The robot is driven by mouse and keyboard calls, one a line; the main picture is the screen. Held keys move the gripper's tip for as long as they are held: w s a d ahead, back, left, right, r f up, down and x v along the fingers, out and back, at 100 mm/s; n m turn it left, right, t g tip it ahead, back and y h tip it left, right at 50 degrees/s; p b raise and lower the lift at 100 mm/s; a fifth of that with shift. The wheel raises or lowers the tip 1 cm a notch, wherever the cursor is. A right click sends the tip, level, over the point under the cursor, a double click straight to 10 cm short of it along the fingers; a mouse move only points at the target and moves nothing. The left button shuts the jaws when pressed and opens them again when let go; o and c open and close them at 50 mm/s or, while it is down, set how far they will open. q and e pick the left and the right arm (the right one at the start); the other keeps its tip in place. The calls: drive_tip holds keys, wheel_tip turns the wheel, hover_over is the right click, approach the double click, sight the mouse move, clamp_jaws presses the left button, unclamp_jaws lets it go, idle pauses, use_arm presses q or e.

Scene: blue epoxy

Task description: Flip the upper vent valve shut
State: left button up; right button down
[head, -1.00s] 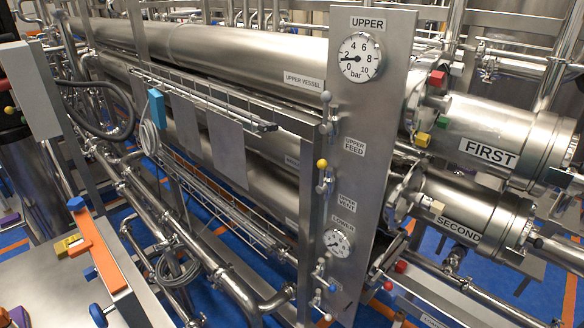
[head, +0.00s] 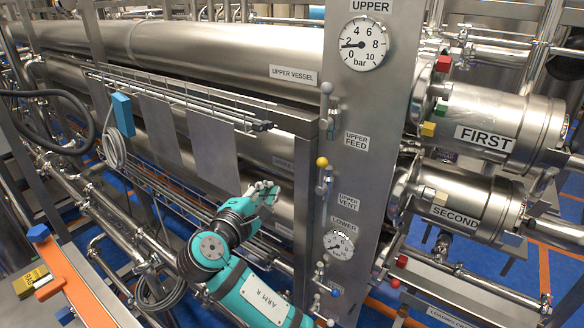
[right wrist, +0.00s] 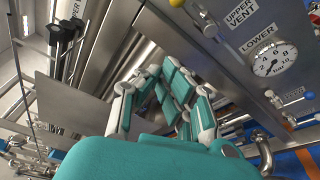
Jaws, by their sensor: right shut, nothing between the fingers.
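The upper vent valve (head: 323,185) is on the left edge of the steel panel, beside the UPPER VENT label (head: 347,202). Its lever points up and ends in a yellow ball (head: 322,162). In the right wrist view the valve body (right wrist: 205,22) is at the top, and part of the yellow ball (right wrist: 176,3) is cut off by the frame. My right gripper (head: 268,190) is shut and empty, left of the valve and apart from it, in front of the vessel pipes. It also fills the middle of the right wrist view (right wrist: 172,72). My left gripper is not in view.
The upper feed valve (head: 327,105) is above on the same panel edge. Below are the lower gauge (head: 338,244) and small lower valves (head: 318,283). A wire cable tray (head: 175,95) and hanging grey plates are left. The upper gauge (head: 363,43) reads low.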

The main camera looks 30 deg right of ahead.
sight(322, 176)
drive_tip(key=shift+s+d+r, duration=0.1)
drive_tip(key=shift+s+r, duration=0.1)
drive_tip(key=w+d+p, duration=0.1)
drive_tip(key=d, duration=0.2)
drive_tip(key=w+d+p, duration=0.1)
drive_tip(key=d, duration=0.3)
drive_tip(key=w+d+p, duration=0.2)
drive_tip(key=d, duration=0.1)
drive_tip(key=shift+w+d+r, duration=0.1)
drive_tip(key=shift+d, duration=0.1)
drive_tip(key=shift+s+d, duration=0.3)
drive_tip(key=shift+d, duration=0.05)
